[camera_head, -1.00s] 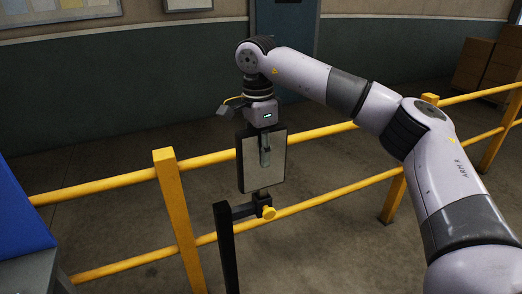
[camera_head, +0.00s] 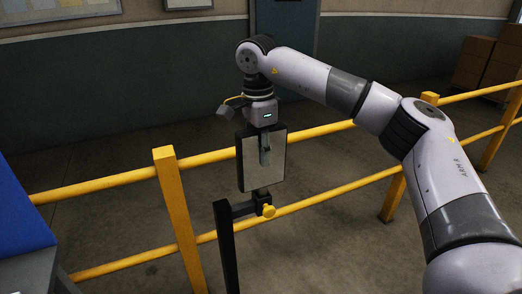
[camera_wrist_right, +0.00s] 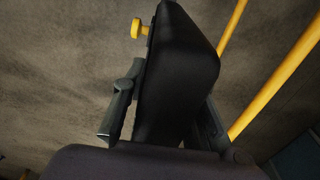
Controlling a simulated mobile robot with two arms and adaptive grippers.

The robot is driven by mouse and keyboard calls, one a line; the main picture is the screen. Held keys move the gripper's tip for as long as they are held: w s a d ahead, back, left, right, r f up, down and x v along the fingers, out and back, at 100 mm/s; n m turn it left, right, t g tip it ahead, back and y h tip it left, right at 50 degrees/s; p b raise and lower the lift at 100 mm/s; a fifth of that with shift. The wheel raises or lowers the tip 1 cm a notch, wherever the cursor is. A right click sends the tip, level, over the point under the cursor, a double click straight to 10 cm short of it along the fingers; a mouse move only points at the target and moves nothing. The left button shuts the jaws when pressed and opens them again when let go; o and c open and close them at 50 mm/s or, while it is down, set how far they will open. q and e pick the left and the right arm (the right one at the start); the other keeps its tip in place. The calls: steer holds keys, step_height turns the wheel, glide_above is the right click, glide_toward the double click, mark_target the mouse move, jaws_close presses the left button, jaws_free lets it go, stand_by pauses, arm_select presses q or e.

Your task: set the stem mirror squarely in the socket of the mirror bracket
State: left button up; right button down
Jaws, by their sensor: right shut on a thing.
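The stem mirror (camera_head: 273,165) is a rectangular plate with a dark edge, hanging upright below my right wrist in the head view. My right gripper (camera_head: 265,150) is shut on its upper part, one finger lying over the mirror face. The mirror bracket (camera_head: 240,209) is a black post and arm with a yellow knob (camera_head: 268,211). The mirror's lower end is directly above or at the bracket's socket; I cannot tell how deep the stem sits. In the wrist view the mirror's dark back (camera_wrist_right: 180,75) hides the socket, and the knob (camera_wrist_right: 137,28) shows beside it. My left gripper is out of view.
A yellow railing (camera_head: 110,181) runs behind the bracket, with a yellow post (camera_head: 176,210) to its left. A blue panel (camera_head: 22,215) stands at the left edge. Stacked boxes (camera_head: 478,63) are far off at the right. The floor around the bracket post is clear.

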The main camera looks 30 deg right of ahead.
steer(key=shift+f, duration=0.4)
stand_by(0.7)
steer(key=c, duration=1.2)
jaws_free()
steer(key=r, duration=1.2)
steer(key=shift+a, duration=0.25)
steer(key=shift+f, duration=0.1)
